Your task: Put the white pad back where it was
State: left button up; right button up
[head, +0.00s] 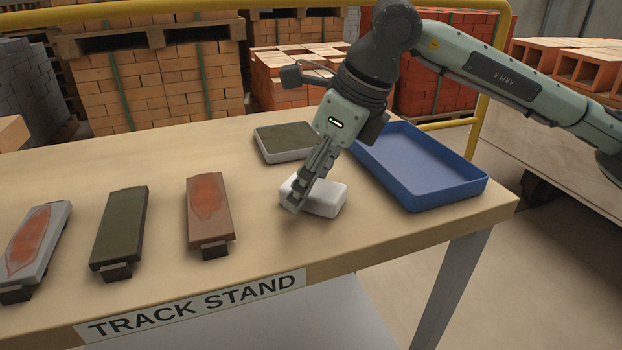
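The white pad (325,199) lies on the table, in front of a shallow white-rimmed tray and to the left of the blue tray. My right gripper (293,207) reaches down from above, and its fingers overlap the left part of the pad. The fingers hide some of the pad. I cannot tell whether they are closed on it or only in front of it. My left gripper is not in view.
The white-rimmed tray (292,158) has a dark green surface. The blue tray (445,198) looks empty. Three blocks stand left: grey with a red patch (38,240), dark green (120,228), brown with a red patch (209,210). The table's front edge (400,252) is close.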

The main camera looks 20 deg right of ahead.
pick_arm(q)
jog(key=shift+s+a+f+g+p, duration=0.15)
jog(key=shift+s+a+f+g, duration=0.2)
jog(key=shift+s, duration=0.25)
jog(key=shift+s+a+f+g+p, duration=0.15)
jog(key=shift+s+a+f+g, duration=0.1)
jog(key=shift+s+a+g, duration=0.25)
pick_arm(e)
jog(key=v, duration=1.2)
